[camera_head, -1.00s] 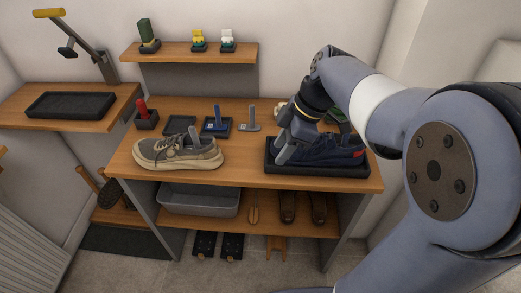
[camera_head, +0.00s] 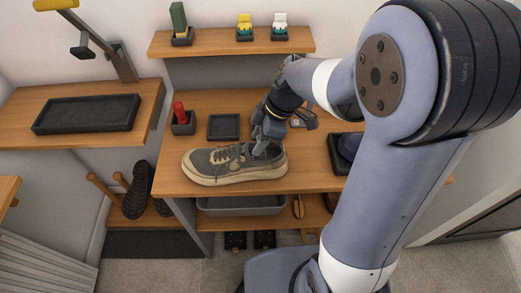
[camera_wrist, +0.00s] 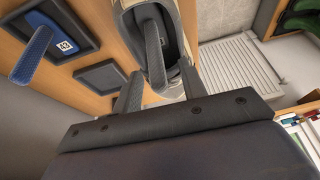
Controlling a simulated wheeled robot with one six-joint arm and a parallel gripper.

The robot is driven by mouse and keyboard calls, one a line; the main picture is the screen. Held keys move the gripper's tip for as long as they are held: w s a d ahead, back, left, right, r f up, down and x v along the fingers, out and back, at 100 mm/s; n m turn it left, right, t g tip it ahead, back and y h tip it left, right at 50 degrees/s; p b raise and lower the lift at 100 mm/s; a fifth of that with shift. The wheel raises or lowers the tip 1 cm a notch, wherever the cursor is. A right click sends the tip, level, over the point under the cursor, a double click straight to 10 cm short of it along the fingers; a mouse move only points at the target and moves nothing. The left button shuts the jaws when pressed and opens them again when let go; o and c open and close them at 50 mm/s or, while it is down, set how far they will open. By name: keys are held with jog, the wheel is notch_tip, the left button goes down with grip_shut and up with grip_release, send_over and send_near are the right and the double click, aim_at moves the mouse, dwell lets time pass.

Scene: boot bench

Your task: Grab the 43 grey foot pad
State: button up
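A grey foot pad (camera_wrist: 153,40) stands in the opening of the grey-and-beige shoe, with its upper end showing in the wrist view. No number is readable on it. The shoe (camera_head: 225,165) rests on the bench top. My gripper (camera_head: 262,150) is over the shoe's opening at its right end.
An empty dark tray (camera_head: 224,127) and a red-handled item in a holder (camera_head: 182,122) are behind the shoe. A grey bin (camera_head: 240,206) sits below.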

jog(key=shift+a+f, duration=0.2)
jog(key=shift+f, duration=0.25)
jog(key=shift+c, duration=0.2)
grip_shut()
